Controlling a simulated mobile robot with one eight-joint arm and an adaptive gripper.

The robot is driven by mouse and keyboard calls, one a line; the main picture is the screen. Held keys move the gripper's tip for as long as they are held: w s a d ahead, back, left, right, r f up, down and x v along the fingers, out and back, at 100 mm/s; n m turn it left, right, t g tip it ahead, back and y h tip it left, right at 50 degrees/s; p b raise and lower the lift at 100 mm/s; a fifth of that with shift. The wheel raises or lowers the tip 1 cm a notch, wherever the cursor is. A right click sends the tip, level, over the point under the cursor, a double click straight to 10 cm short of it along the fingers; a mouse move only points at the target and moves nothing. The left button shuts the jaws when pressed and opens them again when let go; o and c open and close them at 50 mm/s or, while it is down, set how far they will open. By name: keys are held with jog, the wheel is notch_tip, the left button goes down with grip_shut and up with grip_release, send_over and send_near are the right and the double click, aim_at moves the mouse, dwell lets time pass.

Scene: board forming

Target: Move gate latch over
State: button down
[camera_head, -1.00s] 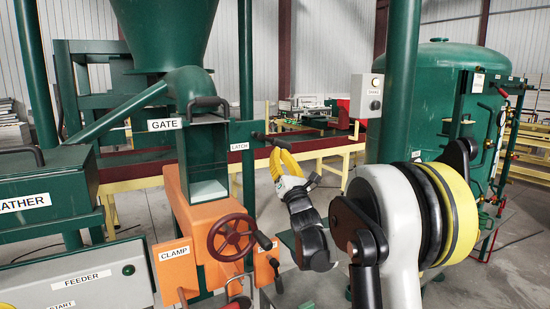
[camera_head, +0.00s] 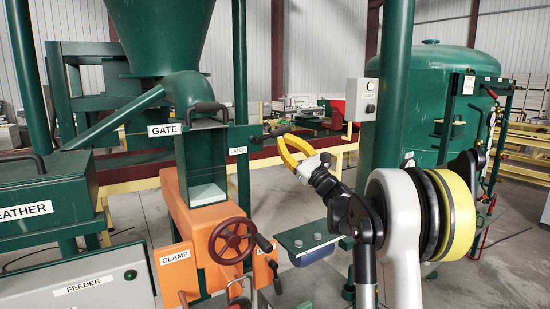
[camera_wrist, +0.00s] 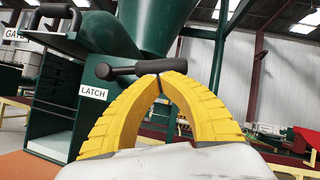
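The latch is a black handle (camera_head: 272,132) on a green bracket right of the LATCH label (camera_head: 238,151), pointing right. In the wrist view the latch handle (camera_wrist: 150,67) lies across the top of my fingertips. My gripper (camera_head: 281,139) has yellow fingers that form a loop with the tips together, right at the handle's free end. In the wrist view my gripper (camera_wrist: 173,78) also shows its tips meeting, with nothing clearly between them. The tips look close to or touching the handle; I cannot tell which. The green gate box (camera_head: 206,165) stands left of the latch, with a black handle on top.
An orange clamp housing (camera_head: 195,225) with a brown handwheel (camera_head: 232,241) stands below the gate. A green post (camera_head: 241,80) rises behind the latch.

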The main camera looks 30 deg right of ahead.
aim_at(282, 130)
notch_tip(282, 130, up, 2)
jog(key=n+g+y+p, duration=0.1)
jog(key=n+y, duration=0.1)
jog(key=n, duration=0.1)
jog(key=shift+r+n, duration=0.1)
jog(key=shift+n, duration=0.2)
jog(key=shift+a+r+p, duration=0.3)
jog(key=shift+r, duration=0.6)
